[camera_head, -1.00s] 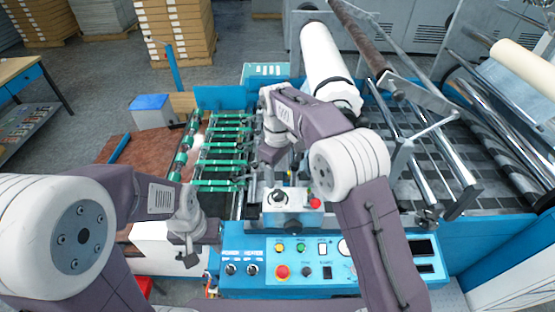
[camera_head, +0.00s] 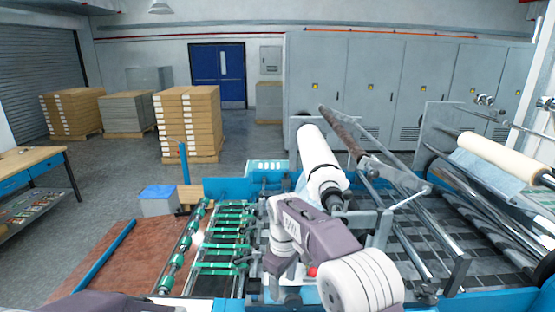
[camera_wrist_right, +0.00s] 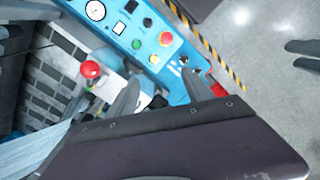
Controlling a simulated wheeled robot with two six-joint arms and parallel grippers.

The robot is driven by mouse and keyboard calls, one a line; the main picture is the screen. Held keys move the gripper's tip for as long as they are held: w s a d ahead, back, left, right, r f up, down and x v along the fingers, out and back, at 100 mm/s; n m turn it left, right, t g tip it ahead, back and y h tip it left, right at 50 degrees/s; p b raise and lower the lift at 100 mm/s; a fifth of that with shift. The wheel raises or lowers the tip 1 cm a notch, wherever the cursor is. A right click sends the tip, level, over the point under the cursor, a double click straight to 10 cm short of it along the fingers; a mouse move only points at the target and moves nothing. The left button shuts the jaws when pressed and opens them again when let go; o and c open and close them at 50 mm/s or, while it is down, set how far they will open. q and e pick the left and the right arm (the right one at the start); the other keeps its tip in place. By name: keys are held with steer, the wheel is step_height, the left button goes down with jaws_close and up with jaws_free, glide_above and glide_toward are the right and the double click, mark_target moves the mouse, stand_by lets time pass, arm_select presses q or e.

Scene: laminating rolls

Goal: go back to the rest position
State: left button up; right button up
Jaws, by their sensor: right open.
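My right gripper (camera_head: 272,272) hangs from the purple and white right arm, above the near end of the laminating machine. In the right wrist view its two fingers (camera_wrist_right: 160,95) are apart with nothing between them. They lie in front of the blue control panel (camera_wrist_right: 183,62). Only a purple piece of my left arm (camera_head: 95,304) shows at the bottom left of the head view. Two dark prongs (camera_wrist_right: 302,55) at the right edge of the wrist view may be my left gripper; I cannot be sure.
A white roll (camera_head: 318,160) rises behind my right arm. Green-banded feed bars (camera_head: 222,235) lie to its left. A red emergency knob (camera_wrist_right: 91,69) stands beside the panel. A workbench (camera_head: 35,160) and stacked cartons (camera_head: 188,120) stand farther back. Floor between them is clear.

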steer(key=s+d+f+m+b, duration=0.4)
steer(key=d+b, duration=0.3)
steer(key=d, duration=0.4)
steer(key=s+d+f+m+b, duration=0.2)
steer(key=s+f+m, duration=0.1)
steer(key=s+f, duration=0.4)
steer(key=s+d+f+m+t+b, duration=0.1)
steer(key=s+d+f+m+b, duration=0.1)
steer(key=s+f, duration=0.6)
steer(key=shift+s+d+f+m, duration=0.15)
steer(key=shift+s+d+m, duration=0.25)
steer(key=shift+d+m, duration=0.55)
steer(key=shift+a, duration=0.2)
steer(key=shift+s, duration=0.15)
